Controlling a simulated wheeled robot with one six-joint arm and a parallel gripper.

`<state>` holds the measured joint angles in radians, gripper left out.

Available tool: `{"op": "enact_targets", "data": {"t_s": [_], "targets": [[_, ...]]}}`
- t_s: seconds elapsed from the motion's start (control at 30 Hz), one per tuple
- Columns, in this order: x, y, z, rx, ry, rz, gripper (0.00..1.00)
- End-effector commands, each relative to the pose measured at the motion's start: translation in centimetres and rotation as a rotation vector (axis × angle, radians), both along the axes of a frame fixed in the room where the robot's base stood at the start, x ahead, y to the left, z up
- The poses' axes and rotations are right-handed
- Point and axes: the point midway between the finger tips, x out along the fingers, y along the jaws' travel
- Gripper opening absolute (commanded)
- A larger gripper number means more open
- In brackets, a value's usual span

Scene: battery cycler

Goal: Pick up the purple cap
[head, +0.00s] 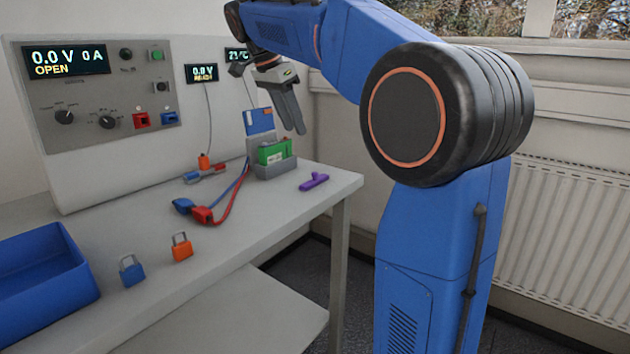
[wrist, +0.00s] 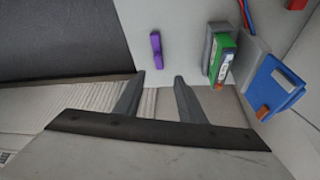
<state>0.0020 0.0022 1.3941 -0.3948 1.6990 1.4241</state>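The purple cap (head: 314,182) lies on the grey bench top near its right end, in front of the grey holder. In the wrist view the purple cap (wrist: 156,50) lies on the bench close to its edge, above the gap between the fingers. My gripper (head: 296,128) is raised above the bench, behind and to the left of the cap in the head view. In the wrist view my gripper (wrist: 160,76) has its two fingers apart, with nothing between them. The cap is fully visible and apart from the fingers.
A grey holder (head: 272,170) with a green battery (head: 274,151) stands near the cap, with a blue card (head: 259,120) behind it. Red and blue leads (head: 203,214), an orange padlock (head: 181,247), a blue padlock (head: 131,270) and a blue bin (head: 45,270) are further left.

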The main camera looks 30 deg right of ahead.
Motion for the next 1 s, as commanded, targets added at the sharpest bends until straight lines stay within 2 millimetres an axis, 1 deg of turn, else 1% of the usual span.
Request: {"op": "enact_targets", "data": {"t_s": [0.03, 0.1, 0.4, 0.53, 0.77, 1.0], "targets": [[0.0, -0.4, -0.9, 0.0, 0.003, -0.001, 0.36], [0.0, -0.9, -2.1, 0.0, 0.002, 0.0, 0.36], [0.1, -2.8, -6.8, 0.0, 0.002, 0.001, 0.36], [0.2, -3.4, -8.2, 0.0, 0.002, 0.001, 0.36], [0.1, -3.9, -9.4, 0.0, 0.001, 0.002, 0.36], [-0.5, -5.3, -12.3, 0.001, 0.003, 0.001, 0.36]]}}
